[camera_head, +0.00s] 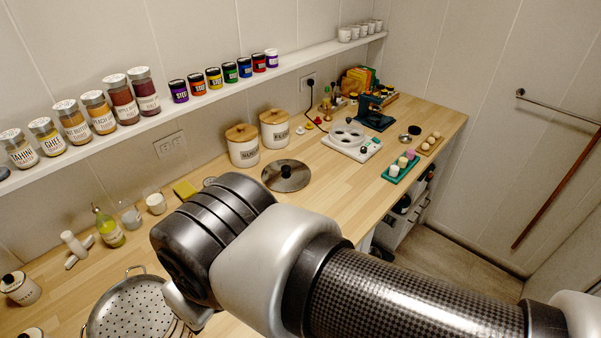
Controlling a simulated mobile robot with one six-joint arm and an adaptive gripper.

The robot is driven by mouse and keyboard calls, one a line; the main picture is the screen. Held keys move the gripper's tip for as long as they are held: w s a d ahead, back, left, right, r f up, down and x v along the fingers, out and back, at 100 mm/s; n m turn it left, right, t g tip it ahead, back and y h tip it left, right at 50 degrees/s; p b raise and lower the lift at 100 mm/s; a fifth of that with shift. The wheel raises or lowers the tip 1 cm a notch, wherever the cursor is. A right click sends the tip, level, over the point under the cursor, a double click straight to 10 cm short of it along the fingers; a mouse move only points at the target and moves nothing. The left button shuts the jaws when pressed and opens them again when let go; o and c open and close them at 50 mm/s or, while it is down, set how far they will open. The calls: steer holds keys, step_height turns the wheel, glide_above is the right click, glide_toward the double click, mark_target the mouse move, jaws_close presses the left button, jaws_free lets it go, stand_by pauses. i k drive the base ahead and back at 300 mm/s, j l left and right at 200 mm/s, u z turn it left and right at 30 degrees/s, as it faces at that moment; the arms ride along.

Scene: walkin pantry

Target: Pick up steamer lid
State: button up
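A round, shiny metal lid with a dark knob (286,176), which looks like the steamer lid, lies flat on the wooden counter in front of the canisters. My arm reaches in from the lower right, and its dark ribbed joint is just left of and nearer than the lid. The lid shows whole, with no gripper on it. My gripper is hidden behind my own arm, so its fingers do not show. A perforated metal steamer or colander (128,314) with a loop handle stands at the lower left, partly covered by my arm.
Two white canisters with wooden lids (242,151) stand behind the lid. A jar-lined shelf (205,97) runs above.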

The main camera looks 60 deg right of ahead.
mark_target(284, 175)
steer(key=z, duration=1.55)
steer(key=u, duration=0.45)
steer(key=j+u, duration=0.1)
steer(key=u, duration=0.35)
steer(key=j+u, duration=0.1)
steer(key=u, duration=0.75)
steer(key=z, duration=1.85)
steer(key=i+l+u, duration=0.25)
steer(key=l, duration=0.25)
steer(key=i, duration=0.1)
